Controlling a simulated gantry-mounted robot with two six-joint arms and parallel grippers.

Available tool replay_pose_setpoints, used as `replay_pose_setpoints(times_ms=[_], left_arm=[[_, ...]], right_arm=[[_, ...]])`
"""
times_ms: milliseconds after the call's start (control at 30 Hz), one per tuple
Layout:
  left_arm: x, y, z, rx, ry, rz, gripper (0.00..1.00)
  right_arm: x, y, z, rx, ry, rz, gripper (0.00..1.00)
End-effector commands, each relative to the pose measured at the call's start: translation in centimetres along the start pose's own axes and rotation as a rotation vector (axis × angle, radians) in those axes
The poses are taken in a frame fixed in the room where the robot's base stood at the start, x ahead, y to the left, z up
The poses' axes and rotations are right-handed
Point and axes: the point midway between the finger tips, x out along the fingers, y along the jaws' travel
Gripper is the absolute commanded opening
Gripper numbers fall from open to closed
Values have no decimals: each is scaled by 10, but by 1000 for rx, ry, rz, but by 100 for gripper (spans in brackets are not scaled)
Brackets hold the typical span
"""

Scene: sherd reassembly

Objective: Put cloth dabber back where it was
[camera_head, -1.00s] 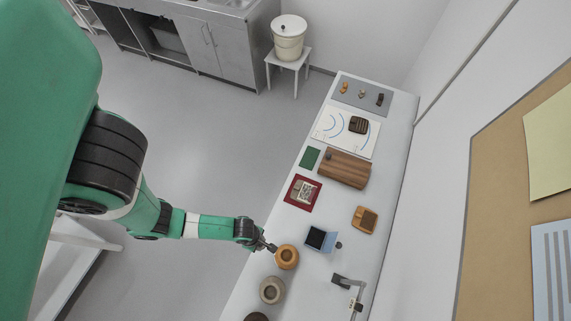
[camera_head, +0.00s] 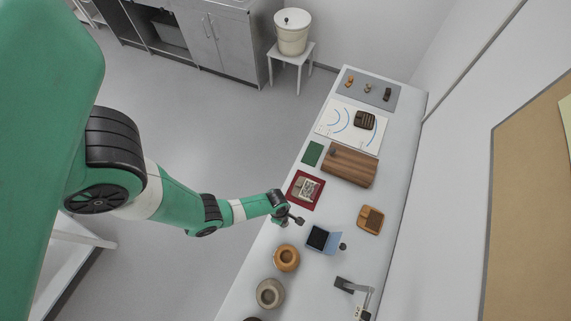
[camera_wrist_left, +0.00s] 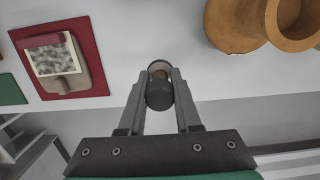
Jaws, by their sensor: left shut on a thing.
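My left gripper (camera_head: 290,217) is over the near left edge of the table, between the red mat and the orange-brown round pot. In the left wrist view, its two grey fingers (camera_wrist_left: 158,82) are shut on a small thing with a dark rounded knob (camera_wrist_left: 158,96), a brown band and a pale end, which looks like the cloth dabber. It is held clear of the table, and the fingers partly hide it. The orange-brown pot (camera_head: 286,258) stands below the gripper in the head view and shows at the upper right of the wrist view (camera_wrist_left: 245,22). My right gripper is not in view.
The red mat (camera_head: 291,198) bears a block with a patterned sheet. A blue open case (camera_head: 322,238), a wooden block (camera_head: 370,219) and a grey stone-like pot (camera_head: 269,294) stand nearby. A wooden board (camera_head: 350,166), a green mat (camera_head: 312,153) and a grey mat (camera_head: 357,88) lie farther back.

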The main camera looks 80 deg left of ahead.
Motion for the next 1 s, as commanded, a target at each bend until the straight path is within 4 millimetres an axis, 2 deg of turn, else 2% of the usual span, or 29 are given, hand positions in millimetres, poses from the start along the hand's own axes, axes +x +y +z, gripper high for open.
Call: replay_pose_setpoints(times_ms=[133, 200, 333, 600, 733, 767, 900, 1000], left_arm=[[6, 3, 0, -1, 0, 0, 0], [18, 9, 1, -2, 0, 0, 0], [41, 7, -2, -1, 1, -1, 0], [38, 7, -2, -1, 1, 0, 0], [43, 7, -3, -1, 1, -1, 0], [42, 7, -3, -1, 1, -1, 38], [41, 7, -3, -1, 1, -1, 62], [41, 7, -3, -1, 1, -1, 62]], right_arm=[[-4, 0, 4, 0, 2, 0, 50], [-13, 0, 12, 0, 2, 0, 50], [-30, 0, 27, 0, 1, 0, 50], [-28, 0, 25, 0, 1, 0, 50], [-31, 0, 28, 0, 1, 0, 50], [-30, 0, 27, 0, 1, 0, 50], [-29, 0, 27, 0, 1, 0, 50], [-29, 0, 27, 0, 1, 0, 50]])
